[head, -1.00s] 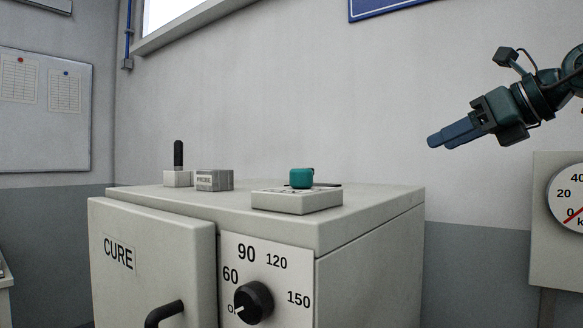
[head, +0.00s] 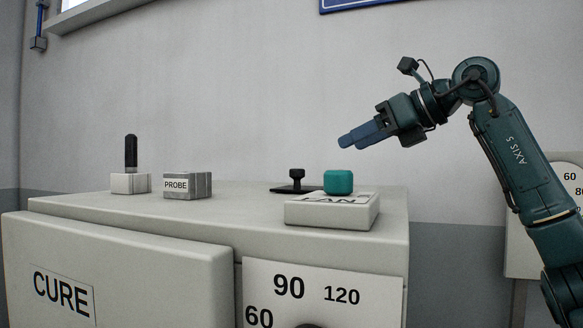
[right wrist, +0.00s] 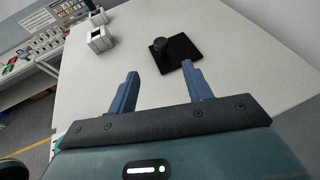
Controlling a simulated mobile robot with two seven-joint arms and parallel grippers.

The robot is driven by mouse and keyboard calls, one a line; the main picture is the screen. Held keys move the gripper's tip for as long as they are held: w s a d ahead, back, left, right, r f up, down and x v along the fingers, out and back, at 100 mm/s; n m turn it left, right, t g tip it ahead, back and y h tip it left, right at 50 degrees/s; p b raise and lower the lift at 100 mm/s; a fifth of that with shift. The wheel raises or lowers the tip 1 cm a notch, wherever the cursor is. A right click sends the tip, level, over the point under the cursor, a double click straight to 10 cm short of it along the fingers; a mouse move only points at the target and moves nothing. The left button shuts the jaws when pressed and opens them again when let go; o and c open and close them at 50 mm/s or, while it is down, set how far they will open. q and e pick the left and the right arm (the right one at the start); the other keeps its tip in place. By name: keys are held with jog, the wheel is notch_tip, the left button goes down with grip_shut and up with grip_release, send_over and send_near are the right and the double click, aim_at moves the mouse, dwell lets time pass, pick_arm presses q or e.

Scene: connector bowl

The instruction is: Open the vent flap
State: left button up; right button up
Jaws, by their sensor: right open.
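The vent flap is a flat black plate with a short black knob (head: 296,176), lying on the pale top of the oven marked CURE (head: 120,228). It looks shut, and the block with the teal button partly hides it in the head view. In the right wrist view the whole black flap (right wrist: 182,52) shows just beyond the fingertips, its knob toward the left side. My right gripper (head: 345,141) is open and empty, above the oven top and up and right of the flap, apart from it. My left gripper is not in view.
A teal button (head: 338,182) on a pale lettered block (head: 332,212) stands close to the flap. A grey PROBE block (head: 187,186) and a block with a black upright handle (head: 130,166) stand left. A gauge box (head: 530,240) is at right.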

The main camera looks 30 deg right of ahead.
aim_at(306, 189)
jog(key=x, duration=1.3)
jog(key=shift+p, duration=0.4)
grip_shut()
jog(key=shift+d, duration=0.1)
